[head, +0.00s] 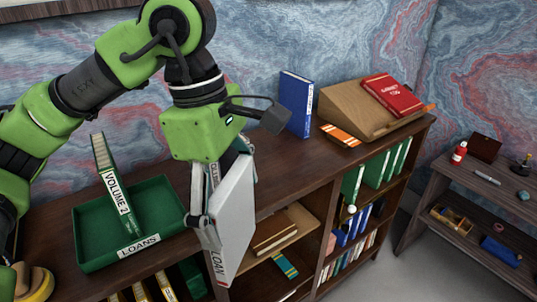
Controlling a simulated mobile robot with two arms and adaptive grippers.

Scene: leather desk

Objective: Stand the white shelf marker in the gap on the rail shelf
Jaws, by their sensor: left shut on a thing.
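My left gripper (212,215) is shut on a large white slab (234,215), which looks like the white shelf marker. The slab is held upright and slightly tilted in front of the bookcase, with lettering on its narrow edge. The far finger is mostly hidden behind it. No shelf is clearly marked as the rail shelf. The upper right shelf (381,205) holds several green books (375,165) with spaces between them. My right gripper is not in view.
A green LOANS tray (85,250) with a green VOLUME 2 book (116,185) stands left on the desktop. A blue book (296,103) and a wooden stand (345,104) bearing a red book (392,94) are at the back. A low side table (455,205) stands right.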

